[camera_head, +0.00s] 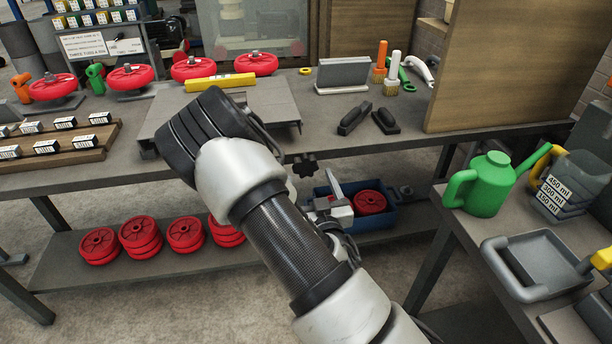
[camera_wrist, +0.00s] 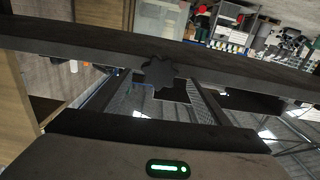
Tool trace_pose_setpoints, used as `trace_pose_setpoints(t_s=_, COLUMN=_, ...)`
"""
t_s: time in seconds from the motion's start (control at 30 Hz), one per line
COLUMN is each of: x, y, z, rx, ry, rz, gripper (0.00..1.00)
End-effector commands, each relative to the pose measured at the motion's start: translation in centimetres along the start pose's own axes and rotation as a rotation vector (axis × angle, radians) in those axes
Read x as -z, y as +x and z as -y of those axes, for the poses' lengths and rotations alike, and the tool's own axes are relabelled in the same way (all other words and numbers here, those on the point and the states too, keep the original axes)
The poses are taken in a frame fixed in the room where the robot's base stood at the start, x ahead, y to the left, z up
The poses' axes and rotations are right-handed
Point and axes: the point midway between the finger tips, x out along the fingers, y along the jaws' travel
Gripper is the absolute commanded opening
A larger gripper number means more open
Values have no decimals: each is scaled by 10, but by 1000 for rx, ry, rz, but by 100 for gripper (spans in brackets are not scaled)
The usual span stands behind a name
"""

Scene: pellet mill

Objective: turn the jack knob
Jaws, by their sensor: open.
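The jack knob is a black star-shaped knob (camera_head: 305,166) at the front edge of the workbench (camera_head: 360,146), just right of my arm in the head view. In the wrist view the knob (camera_wrist: 158,73) stands out dark against the bench edge, near the middle of the picture. My gripper (camera_wrist: 156,88) is open, with a finger on each side of the knob in that view. I see no contact with the knob, and the remaining distance is hard to judge. In the head view my arm hides most of the gripper.
A metal plate (camera_head: 270,100) lies on the bench behind my arm. Red wheels (camera_head: 186,232) and a blue bin (camera_head: 378,216) sit on the lower shelf. A side table at right holds a green watering can (camera_head: 490,185) and a grey tray (camera_head: 540,262).

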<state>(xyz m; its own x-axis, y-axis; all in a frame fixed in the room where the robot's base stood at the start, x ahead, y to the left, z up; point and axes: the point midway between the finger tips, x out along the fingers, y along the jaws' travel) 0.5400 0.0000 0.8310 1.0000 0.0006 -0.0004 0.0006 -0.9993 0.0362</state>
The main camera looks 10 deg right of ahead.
Motion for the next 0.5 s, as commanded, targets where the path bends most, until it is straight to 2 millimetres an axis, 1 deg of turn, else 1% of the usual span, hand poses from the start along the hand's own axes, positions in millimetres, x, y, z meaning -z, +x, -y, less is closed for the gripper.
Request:
trace_pose_setpoints(t_s=0.03, x=2, y=11, z=0, rx=2, ry=0, rz=-4, gripper=70)
trace_pose_setpoints(t_s=0.2, x=1, y=39, z=0, rx=0, ry=1, rz=-2, gripper=70)
trace_pose_setpoints(t_s=0.33, x=1, y=52, z=0, rx=0, ry=1, rz=-1, gripper=70)
trace_pose_setpoints(t_s=0.5, x=1, y=58, z=0, rx=0, ry=1, rz=1, gripper=70)
